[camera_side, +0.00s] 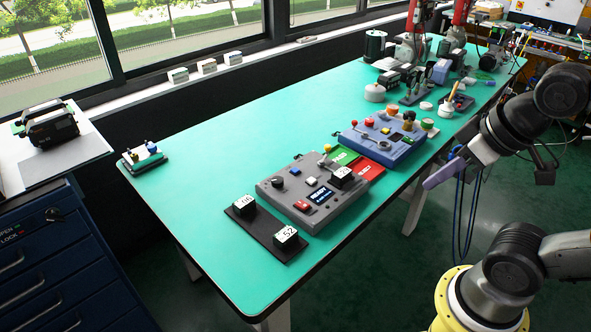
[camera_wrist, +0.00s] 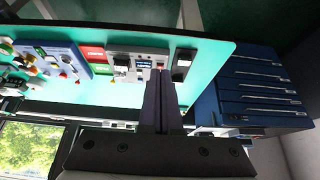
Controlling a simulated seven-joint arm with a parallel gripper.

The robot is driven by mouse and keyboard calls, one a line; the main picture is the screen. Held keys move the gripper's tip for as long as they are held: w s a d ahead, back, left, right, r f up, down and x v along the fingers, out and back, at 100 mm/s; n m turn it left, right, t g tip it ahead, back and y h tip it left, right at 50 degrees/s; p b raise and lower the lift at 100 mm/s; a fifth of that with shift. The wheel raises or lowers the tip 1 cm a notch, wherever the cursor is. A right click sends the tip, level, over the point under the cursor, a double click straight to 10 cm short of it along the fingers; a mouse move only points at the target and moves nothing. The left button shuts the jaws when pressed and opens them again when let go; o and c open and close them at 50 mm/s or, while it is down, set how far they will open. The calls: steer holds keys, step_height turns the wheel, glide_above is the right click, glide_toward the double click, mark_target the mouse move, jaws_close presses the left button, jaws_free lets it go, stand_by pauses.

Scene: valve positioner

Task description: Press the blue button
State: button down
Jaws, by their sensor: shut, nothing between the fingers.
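The blue button (camera_side: 295,171) is a small cap near the back left of the grey panel box (camera_side: 270,190), to the right of a black knob, in the side view. The grey box also shows in the wrist view (camera_wrist: 122,50), where I cannot pick out the button for certain. My gripper (camera_side: 428,184) is off the table's right edge in the side view, well apart from the grey box. In the wrist view its two fingers (camera_wrist: 163,76) are together with nothing between them.
A blue panel box (camera_side: 385,150) with knobs stands behind the grey one, with green and red pads between. A black tray (camera_side: 262,237) with numbered cubes lies in front. Instruments crowd the table's far end. The left of the green table (camera_side: 215,155) is mostly clear.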

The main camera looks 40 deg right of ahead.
stand_by(0.3)
steer(key=w+d+r+n+t+h, duration=0.1)
steer(key=w+d+r+t, duration=0.15)
steer(key=w+r, duration=0.4)
steer(key=w+d+r+n+t+h, duration=0.1)
steer(key=w+d+r+t+h, duration=0.15)
steer(key=w+r, duration=0.4)
steer(key=w+n+t+y, duration=0.25)
steer(key=w+n, duration=0.25)
steer(key=w, duration=1.1)
steer(key=w+f+n+g+y, duration=0.15)
steer(key=w+f+n, duration=0.25)
steer(key=w+f, duration=0.55)
steer(key=d+f+g, duration=0.1)
steer(key=f, duration=0.7)
steer(key=w+d+f+g+y, duration=0.1)
steer(key=d+f, duration=0.1)
steer(key=f, duration=0.6)
steer(key=shift+w+f+g, duration=0.25)
steer(key=shift+f+g, duration=0.05)
